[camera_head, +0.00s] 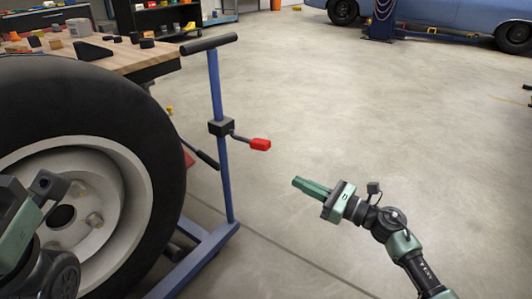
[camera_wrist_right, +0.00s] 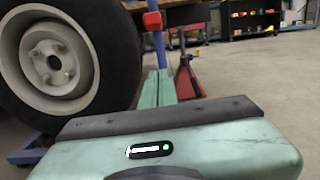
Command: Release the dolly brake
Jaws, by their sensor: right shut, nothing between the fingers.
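The blue dolly (camera_head: 217,100) has an upright post with a black crossbar handle (camera_head: 209,43) on top. A brake lever with a red grip (camera_head: 260,144) sticks out to the right from a black block (camera_head: 221,127) on the post. The red grip also shows in the right wrist view (camera_wrist_right: 152,20), beyond the fingers. My right gripper (camera_head: 296,182) is shut and empty, right of and lower in the picture than the red grip, apart from it. My left gripper (camera_head: 18,238) is partly in view in front of the wheel; its fingers are not clear.
A large tyre (camera_head: 150,170) with a pale rim stands at the left, by the dolly. A wooden workbench (camera_head: 130,60) with small items is behind it. A red stand (camera_wrist_right: 188,78) is under the bench. A blue car (camera_head: 440,15) is far back.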

